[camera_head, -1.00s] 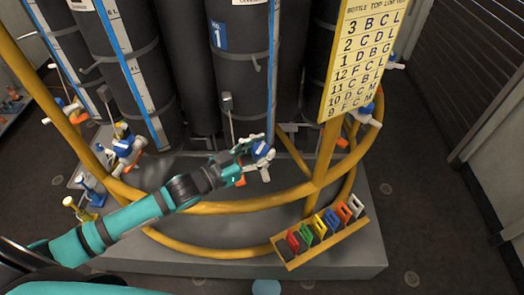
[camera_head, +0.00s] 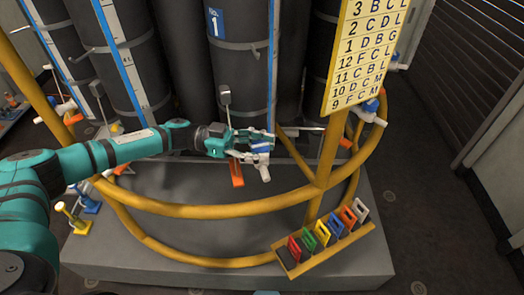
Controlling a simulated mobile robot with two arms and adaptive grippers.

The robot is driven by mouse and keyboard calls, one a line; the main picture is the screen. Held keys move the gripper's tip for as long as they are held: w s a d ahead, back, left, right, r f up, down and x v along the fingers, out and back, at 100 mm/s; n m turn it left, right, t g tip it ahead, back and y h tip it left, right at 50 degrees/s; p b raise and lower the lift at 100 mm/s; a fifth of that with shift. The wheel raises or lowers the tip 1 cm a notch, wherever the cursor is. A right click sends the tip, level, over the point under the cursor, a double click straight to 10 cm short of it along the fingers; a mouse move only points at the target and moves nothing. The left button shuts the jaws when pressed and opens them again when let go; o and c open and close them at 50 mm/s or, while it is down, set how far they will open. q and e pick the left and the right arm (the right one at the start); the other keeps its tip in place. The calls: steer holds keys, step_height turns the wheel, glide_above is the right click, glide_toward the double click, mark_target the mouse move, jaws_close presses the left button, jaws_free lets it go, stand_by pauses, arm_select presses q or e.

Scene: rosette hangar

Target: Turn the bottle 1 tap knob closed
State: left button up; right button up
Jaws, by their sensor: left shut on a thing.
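Bottle 1 (camera_head: 236,75) is the dark cylinder with a blue "1" label, standing behind the yellow rail. Its tap (camera_head: 264,172) is white with a blue knob (camera_head: 261,150) and sits low in front of the bottle. My left gripper (camera_head: 256,147) reaches in from the left above the rail and is shut on the tap knob. The fingers cover part of the knob, so its exact angle is hard to tell. An orange tag or lever (camera_head: 237,174) hangs just below the gripper. My right gripper is not in view.
A curved yellow rail (camera_head: 220,209) runs in front of the bottles. A tray (camera_head: 292,270) with several coloured tags stands at the lower right. A yellow chart board (camera_head: 363,55) hangs at the upper right, and another tap (camera_head: 370,112) sits beside it.

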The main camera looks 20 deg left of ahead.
mark_target(260, 146)
arm_select(q)
steer(key=shift+m+g+b, duration=0.4)
steer(key=shift+m+g, duration=0.3)
steer(key=shift+g, duration=0.4)
steer(key=shift+r, duration=0.15)
steer(key=o, duration=1.3)
steer(key=shift+c, duration=0.2)
step_height(260, 146, up, 10)
steer(key=shift+a+f, duration=0.1)
steer(key=shift+s+f, duration=0.1)
